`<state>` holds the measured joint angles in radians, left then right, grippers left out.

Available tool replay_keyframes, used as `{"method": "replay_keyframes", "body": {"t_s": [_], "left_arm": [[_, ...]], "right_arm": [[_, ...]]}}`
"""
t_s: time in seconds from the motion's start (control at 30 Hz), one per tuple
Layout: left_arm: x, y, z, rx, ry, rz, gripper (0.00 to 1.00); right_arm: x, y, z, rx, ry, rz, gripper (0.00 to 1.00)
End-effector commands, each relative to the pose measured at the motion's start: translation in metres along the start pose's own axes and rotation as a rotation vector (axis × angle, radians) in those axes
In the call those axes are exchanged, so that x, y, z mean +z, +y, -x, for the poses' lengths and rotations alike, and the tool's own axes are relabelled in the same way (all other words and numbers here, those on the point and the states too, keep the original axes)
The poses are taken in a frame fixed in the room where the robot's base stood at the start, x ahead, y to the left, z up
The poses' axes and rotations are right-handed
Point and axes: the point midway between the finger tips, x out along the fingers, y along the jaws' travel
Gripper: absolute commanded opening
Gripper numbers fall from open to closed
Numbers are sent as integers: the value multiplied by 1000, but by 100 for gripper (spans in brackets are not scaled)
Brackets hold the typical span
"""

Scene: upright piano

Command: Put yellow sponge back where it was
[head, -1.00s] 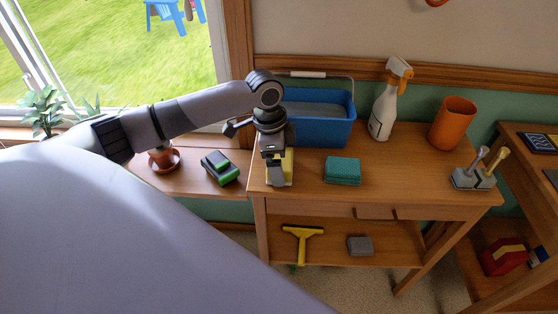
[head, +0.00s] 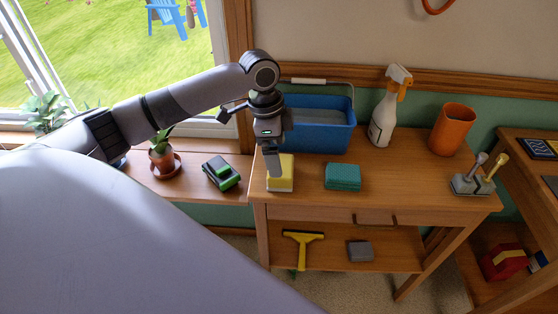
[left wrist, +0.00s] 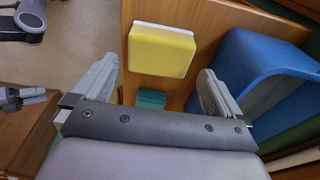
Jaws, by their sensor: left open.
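The yellow sponge (head: 281,176) with a white layer lies on the left end of the wooden table (head: 310,200), in front of the blue bucket. My left gripper (head: 272,165) is just above and beside the sponge in the head view, partly covering its left side. In the left wrist view the yellow sponge (left wrist: 161,50) shows beyond the two spread fingers, and nothing is between the fingertips (left wrist: 155,82). The left gripper is open and empty.
A blue bucket (head: 318,130) stands behind the sponge, and a teal sponge (head: 342,177) lies to its right. A spray bottle (head: 384,115) and an orange cup (head: 452,130) stand farther right. A squeegee (head: 302,246) and grey block (head: 360,251) lie on the lower shelf.

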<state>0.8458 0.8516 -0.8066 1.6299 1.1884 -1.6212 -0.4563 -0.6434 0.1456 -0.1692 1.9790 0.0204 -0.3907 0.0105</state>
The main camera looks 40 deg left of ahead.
Motion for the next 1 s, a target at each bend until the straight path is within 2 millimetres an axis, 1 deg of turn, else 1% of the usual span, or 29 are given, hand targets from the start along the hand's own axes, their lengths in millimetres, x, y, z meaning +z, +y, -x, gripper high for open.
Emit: {"method": "replay_keyframes", "body": {"t_s": [0.03, 0.1, 0.2, 0.33, 0.5, 1.0], "left_arm": [[0, -1, 14, -4, 1, -1, 100], [-1, 0, 28, -2, 1, -1, 100], [0, 0, 45, -3, 1, -1, 100], [0, 0, 59, -1, 0, 0, 100], [0, 0, 66, 0, -1, 0, 100], [0, 0, 65, 1, -1, 0, 100]], "right_arm": [[-2, 1, 2, 2, 0, 1, 43], [-3, 2, 2, 4, 1, 2, 43], [-4, 3, 3, 7, 3, 4, 43], [-5, 3, 4, 8, 4, 5, 43], [-5, 3, 4, 8, 6, 5, 43], [-3, 2, 4, 7, 2, 0, 43]]}}
